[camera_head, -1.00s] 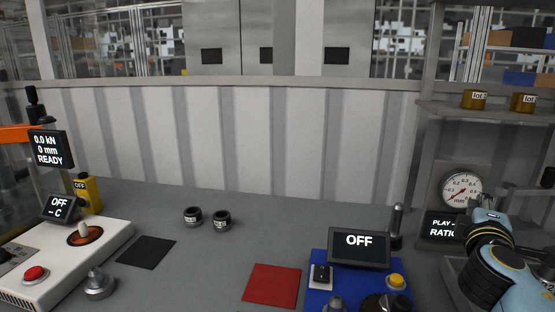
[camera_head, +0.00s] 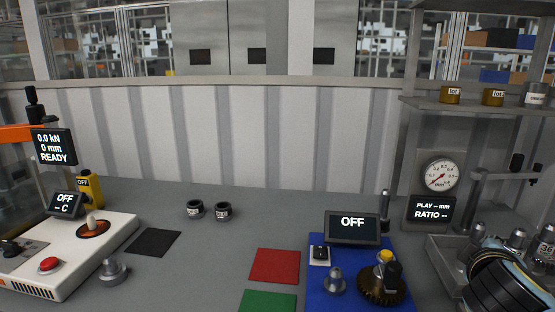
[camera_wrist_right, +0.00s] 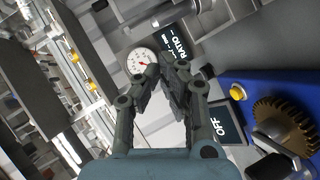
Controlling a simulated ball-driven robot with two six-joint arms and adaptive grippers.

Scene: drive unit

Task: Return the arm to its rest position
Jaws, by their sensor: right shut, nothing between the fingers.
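My right arm (camera_head: 505,280) shows only as a dark ribbed joint with pale blue edges at the lower right of the head view. Its gripper cannot be made out there. In the right wrist view my right gripper (camera_wrist_right: 167,74) is shut and empty, its fingertips close together. Behind it lie the round dial gauge (camera_wrist_right: 142,63) and the ratio display. My left arm and left gripper are in neither view.
Near the right arm stand a grey tray (camera_head: 448,268) with metal parts, the dial gauge (camera_head: 441,173) and a shelf (camera_head: 470,108) with tins. The blue unit (camera_head: 322,296) carries a gear (camera_head: 375,291) and an OFF screen. The back middle of the table is clear.

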